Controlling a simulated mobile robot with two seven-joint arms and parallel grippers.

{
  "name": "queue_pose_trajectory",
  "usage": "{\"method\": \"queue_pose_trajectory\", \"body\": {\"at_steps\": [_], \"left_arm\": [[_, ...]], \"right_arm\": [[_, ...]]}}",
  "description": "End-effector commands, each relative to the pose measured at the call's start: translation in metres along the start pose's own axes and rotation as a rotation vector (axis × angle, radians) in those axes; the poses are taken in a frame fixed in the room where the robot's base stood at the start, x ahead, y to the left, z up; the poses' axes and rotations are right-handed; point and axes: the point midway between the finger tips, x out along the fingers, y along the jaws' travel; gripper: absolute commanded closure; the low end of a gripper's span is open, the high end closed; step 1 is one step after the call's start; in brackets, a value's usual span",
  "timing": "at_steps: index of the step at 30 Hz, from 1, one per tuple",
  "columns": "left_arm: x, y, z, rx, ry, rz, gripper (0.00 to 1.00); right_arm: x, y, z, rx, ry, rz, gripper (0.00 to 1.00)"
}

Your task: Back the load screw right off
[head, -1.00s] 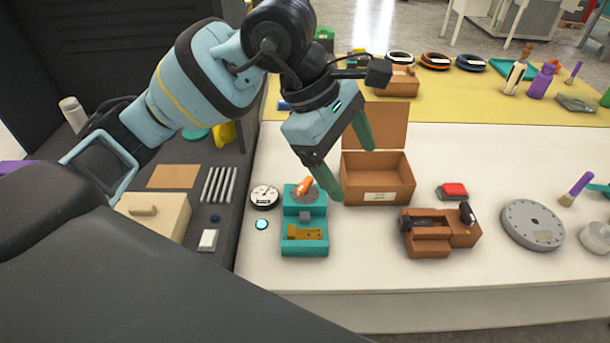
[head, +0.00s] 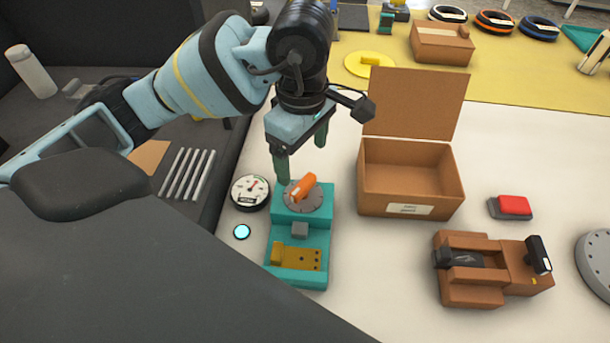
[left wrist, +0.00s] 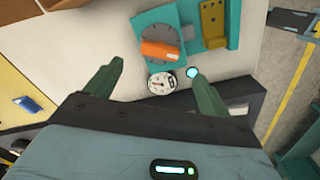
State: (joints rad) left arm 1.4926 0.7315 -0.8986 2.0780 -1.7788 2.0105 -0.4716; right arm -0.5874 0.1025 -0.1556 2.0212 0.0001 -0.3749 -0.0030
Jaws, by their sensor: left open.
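The teal fixture (head: 318,253) stands on the white bench. It carries a round grey dial (head: 316,199) with an orange handle (head: 302,187) across it, which looks like the load screw. A small grey block (head: 299,230) and a brass-coloured bracket (head: 297,257) sit in front of the dial. My left gripper (head: 300,162) is open and empty, above and just behind the orange handle. In the left wrist view the orange handle (left wrist: 159,50) lies ahead of and between the spread fingers (left wrist: 155,72), apart from both. My right gripper is not in view.
A round gauge (head: 250,192) and a cyan-lit button (head: 242,232) are left of the fixture. An open brown box (head: 375,195) stands at its right. A brown clamp-like fixture (head: 478,285) and a red-topped block (head: 512,207) are farther right, with clear bench between.

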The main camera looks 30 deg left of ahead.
Motion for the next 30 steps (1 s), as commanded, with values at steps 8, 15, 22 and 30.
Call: {"method": "queue_pose_trajectory", "body": {"at_steps": [8, 15, 22, 30], "left_arm": [[0.041, -0.001, 0.001, 0.001, -0.001, -0.008, 0.18], [0.067, -0.001, 0.000, 0.000, 0.000, -0.004, 0.18], [0.074, -0.001, 0.000, 0.001, -0.001, -0.001, 0.18], [0.074, -0.001, 0.000, 0.001, -0.001, -0.001, 0.31]], "right_arm": [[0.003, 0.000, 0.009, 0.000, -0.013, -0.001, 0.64], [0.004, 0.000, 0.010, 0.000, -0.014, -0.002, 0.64], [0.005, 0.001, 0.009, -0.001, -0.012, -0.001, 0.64], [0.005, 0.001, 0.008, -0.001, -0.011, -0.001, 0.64]]}}
